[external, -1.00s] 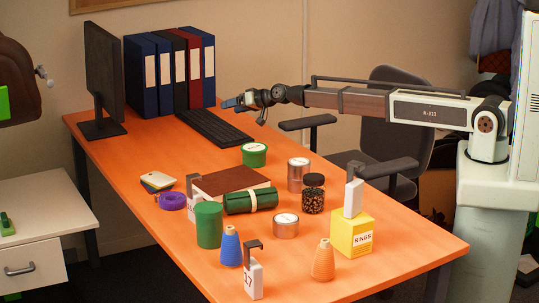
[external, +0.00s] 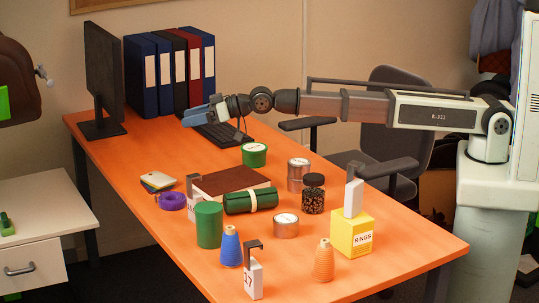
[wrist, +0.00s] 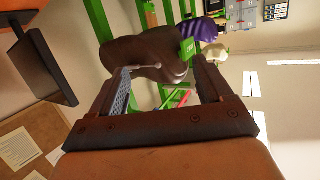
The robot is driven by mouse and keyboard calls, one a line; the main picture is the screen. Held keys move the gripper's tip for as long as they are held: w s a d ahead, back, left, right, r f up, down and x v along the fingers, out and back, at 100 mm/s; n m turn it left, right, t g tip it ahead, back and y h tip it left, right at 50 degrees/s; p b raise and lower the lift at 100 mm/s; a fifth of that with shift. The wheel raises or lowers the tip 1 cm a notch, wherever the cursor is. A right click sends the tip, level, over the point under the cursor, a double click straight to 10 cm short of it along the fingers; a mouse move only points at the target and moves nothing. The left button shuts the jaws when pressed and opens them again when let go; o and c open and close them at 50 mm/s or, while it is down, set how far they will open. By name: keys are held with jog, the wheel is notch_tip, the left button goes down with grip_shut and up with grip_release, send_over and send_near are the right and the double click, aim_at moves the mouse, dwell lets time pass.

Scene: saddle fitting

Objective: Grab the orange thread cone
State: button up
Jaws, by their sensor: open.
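The orange thread cone (external: 323,261) stands upright near the front edge of the orange desk in the external view, between a number tag with a hook and the yellow box. My gripper (external: 196,117) is far from it, above the back part of the desk near the keyboard, and points left. In the wrist view my gripper (wrist: 160,85) has its two fingers apart with nothing held between them. The cone does not show in the wrist view.
A blue cone (external: 231,246), green cylinder (external: 209,225), tin (external: 286,226), dark jar (external: 313,195) and yellow box (external: 352,235) with a tag on top stand around the cone. A monitor (external: 104,75) and binders (external: 170,72) stand at the back. The desk's front right is clear.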

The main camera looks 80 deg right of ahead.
jog(key=s+a+r+n+g+y, duration=0.1)
jog(key=s+a+r+n+y, duration=0.2)
jog(key=s+a, duration=0.8)
jog(key=s+a+r+n+g+y, duration=0.1)
jog(key=s+a+r+n+y, duration=0.2)
jog(key=s+a, duration=0.8)
jog(key=s+a+r+n+g+y, duration=0.1)
jog(key=s+a+r+n, duration=0.2)
jog(key=s+a+r, duration=0.75)
jog(key=m+g+h, duration=0.3)
jog(key=m+h, duration=0.1)
send_over(316, 273)
jog(key=w+a, duration=0.2)
jog(key=w, duration=0.1)
notch_tip(316, 273, down, 16)
jog(key=s+d+f+m+g+h, duration=0.35)
jog(key=s+d+f+h, duration=0.2)
jog(key=s+f, duration=0.35)
jog(key=shift+s+a+x, duration=0.1)
jog(key=shift+s+x, duration=0.05)
jog(key=shift+x, duration=1.85)
jog(key=shift+s+a+x, duration=0.1)
jog(key=shift+x, duration=1.95)
jog(key=shift+s+a+x, duration=0.1)
jog(key=shift+s+x, duration=0.05)
jog(key=shift+x, duration=1.85)
jog(key=shift+f, duration=0.1)
